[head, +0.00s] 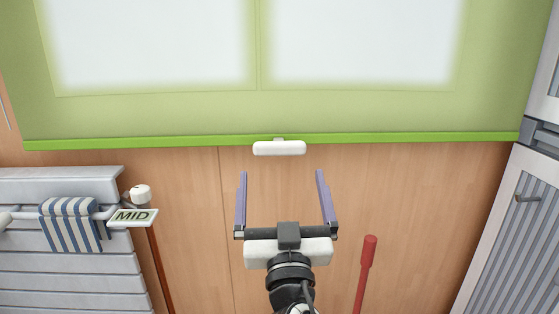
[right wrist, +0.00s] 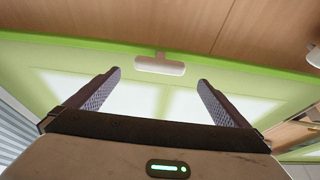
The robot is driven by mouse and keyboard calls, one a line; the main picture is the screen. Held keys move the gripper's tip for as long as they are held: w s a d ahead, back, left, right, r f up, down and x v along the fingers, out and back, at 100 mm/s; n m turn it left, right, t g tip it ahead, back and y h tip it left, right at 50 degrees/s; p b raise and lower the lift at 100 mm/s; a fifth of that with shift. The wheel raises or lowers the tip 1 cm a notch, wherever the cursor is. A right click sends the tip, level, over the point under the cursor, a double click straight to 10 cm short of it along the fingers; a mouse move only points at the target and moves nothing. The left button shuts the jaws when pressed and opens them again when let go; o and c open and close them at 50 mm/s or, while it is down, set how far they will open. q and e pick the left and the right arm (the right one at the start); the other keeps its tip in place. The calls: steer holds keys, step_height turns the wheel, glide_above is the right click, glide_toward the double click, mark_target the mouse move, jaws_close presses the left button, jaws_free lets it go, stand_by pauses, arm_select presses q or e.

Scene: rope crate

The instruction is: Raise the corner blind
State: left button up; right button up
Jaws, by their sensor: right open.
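The green blind (head: 120,115) hangs across the top of the head view, with two bright panes showing through it. Its bottom bar (head: 400,138) is a brighter green. A white pull handle (head: 279,148) hangs from the middle of that bar. My right gripper (head: 281,174) is open and empty, just below the handle in the head view, with its fingers to either side of the handle's line. In the right wrist view the handle (right wrist: 160,65) shows beyond and between the two fingertips, apart from both. My left gripper is in neither view.
A grey slatted unit (head: 70,262) at the left bears a rail with a striped towel (head: 72,224) and a MID sign (head: 133,217). A red-handled pole (head: 368,255) stands right of my gripper. Grey louvred doors (head: 520,230) are at the far right. The wood wall around the handle is clear.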

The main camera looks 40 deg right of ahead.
mark_target(280, 151)
steer(key=p+x, duration=0.3)
steer(key=x, duration=0.6)
steer(key=shift+w+d+r, duration=0.1)
steer(key=shift+r, duration=0.15)
steer(key=shift+w+d, duration=0.2)
steer(key=shift+w, duration=0.15)
steer(key=shift+c, duration=0.3)
